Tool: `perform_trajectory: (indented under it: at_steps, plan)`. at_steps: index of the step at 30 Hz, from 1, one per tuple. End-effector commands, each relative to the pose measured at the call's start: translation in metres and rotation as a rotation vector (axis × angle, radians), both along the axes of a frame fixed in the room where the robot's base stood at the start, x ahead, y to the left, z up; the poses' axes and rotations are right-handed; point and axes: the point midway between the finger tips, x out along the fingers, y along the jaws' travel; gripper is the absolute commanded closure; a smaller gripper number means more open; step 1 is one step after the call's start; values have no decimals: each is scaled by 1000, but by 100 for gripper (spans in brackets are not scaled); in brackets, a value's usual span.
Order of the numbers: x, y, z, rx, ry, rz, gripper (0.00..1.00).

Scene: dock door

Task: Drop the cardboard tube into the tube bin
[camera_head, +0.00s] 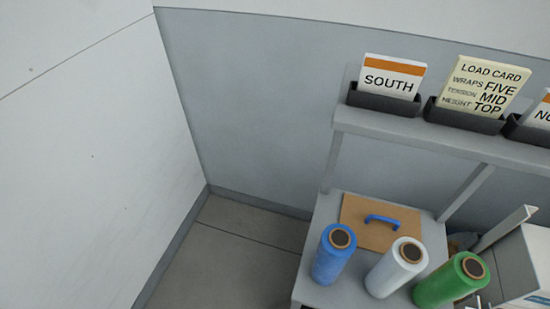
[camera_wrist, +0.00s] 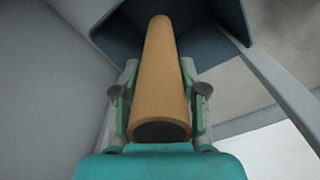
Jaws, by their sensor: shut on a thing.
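In the wrist view, a brown cardboard tube (camera_wrist: 160,88) lies lengthwise between the fingers of my teal gripper (camera_wrist: 159,70). The gripper is shut on the tube, one finger on each side. The tube's near end shows a dark round opening. Its far end lies over the dark blue-grey tube bin (camera_wrist: 112,27), whose walls spread around it. I cannot tell whether that end is inside the bin or above it. Neither the tube nor my gripper shows in the head view.
In the head view, a blue roll (camera_head: 333,258), a white roll (camera_head: 393,272) and a green roll (camera_head: 445,285) stand on a grey table (camera_head: 318,292). A board with a blue handle (camera_head: 381,221) lies behind them. A shelf (camera_head: 430,143) holds cards. Floor (camera_head: 235,250) at left is clear.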

Motion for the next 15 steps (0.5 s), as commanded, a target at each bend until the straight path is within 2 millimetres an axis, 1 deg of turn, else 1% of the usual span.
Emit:
perform_trajectory:
  at_steps: [9,10,11,12,13,15]
  plan:
    - [0,0,-2,0,-1,0,98]
    - [0,0,-2,1,-1,0,53]
    - [0,0,-2,1,-1,0,45]
    - [0,0,-2,0,0,0,35]
    - [0,0,-2,0,0,0,29]
    - [0,0,-2,0,0,0,29]
